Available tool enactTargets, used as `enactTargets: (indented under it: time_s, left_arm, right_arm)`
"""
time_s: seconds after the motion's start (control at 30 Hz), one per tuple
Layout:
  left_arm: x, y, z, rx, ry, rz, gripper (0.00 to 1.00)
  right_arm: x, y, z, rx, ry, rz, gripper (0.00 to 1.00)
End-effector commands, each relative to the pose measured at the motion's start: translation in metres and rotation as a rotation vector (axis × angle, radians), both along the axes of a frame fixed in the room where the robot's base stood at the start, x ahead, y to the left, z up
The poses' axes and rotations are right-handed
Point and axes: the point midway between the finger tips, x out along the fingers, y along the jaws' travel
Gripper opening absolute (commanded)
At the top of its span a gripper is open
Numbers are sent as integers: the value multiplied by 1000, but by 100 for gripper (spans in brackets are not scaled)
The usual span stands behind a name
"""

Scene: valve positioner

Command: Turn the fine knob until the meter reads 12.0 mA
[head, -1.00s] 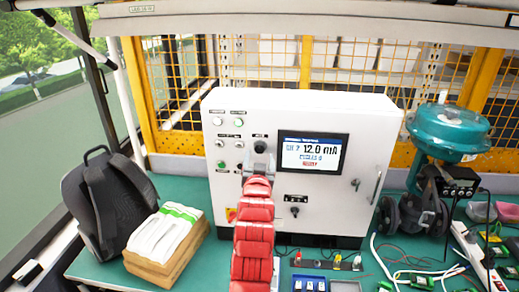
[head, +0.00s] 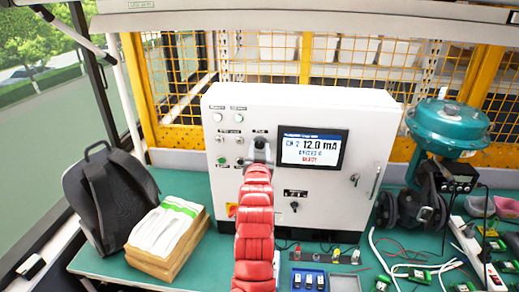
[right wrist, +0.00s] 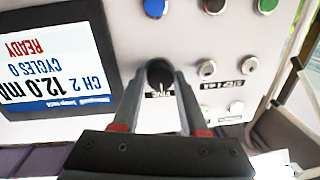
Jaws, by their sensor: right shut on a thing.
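The fine knob (right wrist: 160,74) is a black round knob on the white control cabinet (head: 235,107), with a label under it in the right wrist view. My right gripper (right wrist: 165,90) has its two fingers on either side of the knob and is shut on it. In the head view the knob (head: 260,143) shows just above the right gripper (head: 258,158), whose red arm comes up from below. The meter screen (head: 311,149) reads CH 2, 12.0 mA, CYCLES 0 and READY; it shows upside down in the right wrist view (right wrist: 55,60). My left gripper is out of view.
Another black knob (head: 294,206) sits below the screen. Small buttons (head: 218,117) are left of the fine knob. A backpack (head: 105,195) and stacked boxes (head: 165,238) stand at left, a teal valve actuator (head: 447,128) at right. Small parts and wires lie at front right.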

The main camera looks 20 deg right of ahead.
Motion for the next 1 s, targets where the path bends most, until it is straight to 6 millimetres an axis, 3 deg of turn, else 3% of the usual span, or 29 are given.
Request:
enactTargets:
  time_s: [0.23,0.6,1.0]
  left_arm:
    - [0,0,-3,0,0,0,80]
    - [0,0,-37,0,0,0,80]
    - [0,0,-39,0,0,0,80]
  right_arm:
    - [0,0,-1,-12,7,1,0]
    - [0,0,-2,-242,145,0,0]
    - [0,0,-1,-298,189,1,0]
